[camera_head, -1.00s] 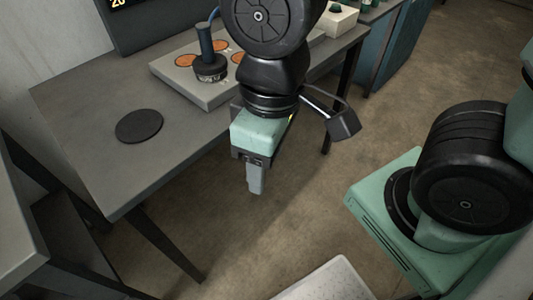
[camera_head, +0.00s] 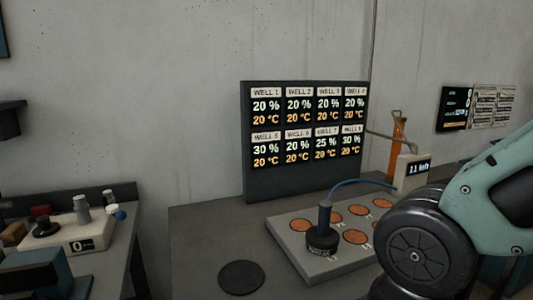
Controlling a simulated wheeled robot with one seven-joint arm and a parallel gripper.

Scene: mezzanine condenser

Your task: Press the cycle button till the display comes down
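A small pale box (camera_head: 411,173) stands at the back right of the grey table, and its display (camera_head: 418,168) reads about "11 left". I cannot make out a cycle button on it; my arm covers the area in front of it. A large dark display board (camera_head: 304,142) stands at the back of the table, with panels for several wells showing percentages and 20 °C. Most wells read 20 %, some 25 % or 30 %. My arm enters from the right, and my gripper is outside the picture.
A grey plate (camera_head: 290,247) with orange discs lies on the table, with a black-based probe (camera_head: 322,238) and blue cable on it. A black disc (camera_head: 241,277) lies left of it. An orange cylinder (camera_head: 397,147) stands behind. A pale unit (camera_head: 82,233) with a knob sits on the left bench.

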